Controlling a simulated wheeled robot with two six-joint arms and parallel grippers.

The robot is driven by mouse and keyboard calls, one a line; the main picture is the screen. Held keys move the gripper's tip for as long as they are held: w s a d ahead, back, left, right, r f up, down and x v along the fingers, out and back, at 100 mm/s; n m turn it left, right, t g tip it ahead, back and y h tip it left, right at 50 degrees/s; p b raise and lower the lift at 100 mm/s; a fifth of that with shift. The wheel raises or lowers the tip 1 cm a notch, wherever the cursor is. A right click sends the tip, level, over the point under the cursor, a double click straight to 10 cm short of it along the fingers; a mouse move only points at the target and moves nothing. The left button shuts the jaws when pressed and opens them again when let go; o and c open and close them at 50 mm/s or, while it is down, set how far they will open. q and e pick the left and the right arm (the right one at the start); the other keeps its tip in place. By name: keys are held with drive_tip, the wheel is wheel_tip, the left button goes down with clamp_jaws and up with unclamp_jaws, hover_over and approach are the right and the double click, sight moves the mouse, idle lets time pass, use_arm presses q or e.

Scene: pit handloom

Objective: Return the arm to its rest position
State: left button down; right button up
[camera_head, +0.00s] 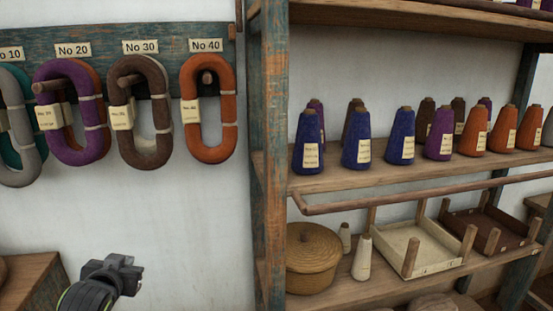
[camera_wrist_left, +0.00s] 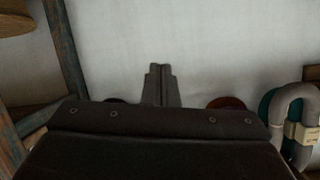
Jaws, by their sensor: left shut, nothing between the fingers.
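My left gripper (camera_head: 124,270) is at the lower left of the head view, dark grey, below the hanging yarn skeins and left of the shelf rack. In the left wrist view its two fingers (camera_wrist_left: 161,85) are pressed together with nothing between them. It stands in front of the pale wall, apart from the skeins and the shelf. My right gripper shows in neither view.
A peg board (camera_head: 110,45) carries yarn skeins, including a purple one (camera_head: 72,112) and an orange one (camera_head: 208,108). The rack's upright post (camera_head: 272,150) stands right of them. Its shelves hold several yarn cones and a round lidded basket (camera_head: 312,257). A wooden surface (camera_head: 28,282) is at lower left.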

use_arm(q)
drive_tip(key=s+f+g, duration=0.3)
drive_tip(key=s+f, duration=0.5)
drive_tip(key=f, duration=0.2)
drive_tip(key=s+d+f+g, duration=0.15)
drive_tip(key=s+f, duration=0.25)
drive_tip(key=s, duration=0.6)
drive_tip(key=s+d+f+n+g, duration=0.1)
drive_tip(key=s+f+g, duration=0.25)
drive_tip(key=s, duration=0.65)
drive_tip(key=s+d+f+g, duration=0.2)
drive_tip(key=s+f, duration=0.3)
drive_tip(key=s, duration=0.5)
wheel_tip(320, 180, down, 23)
drive_tip(key=a+g+h, duration=0.1)
drive_tip(key=a, duration=0.1)
drive_tip(key=s+d+f+g, duration=0.1)
drive_tip(key=s+f, duration=1.3)
drive_tip(key=f, duration=0.3)
drive_tip(key=shift+s+d+g+h, duration=0.25)
drive_tip(key=shift+s+g+h, duration=0.05)
drive_tip(key=shift+s, duration=0.1)
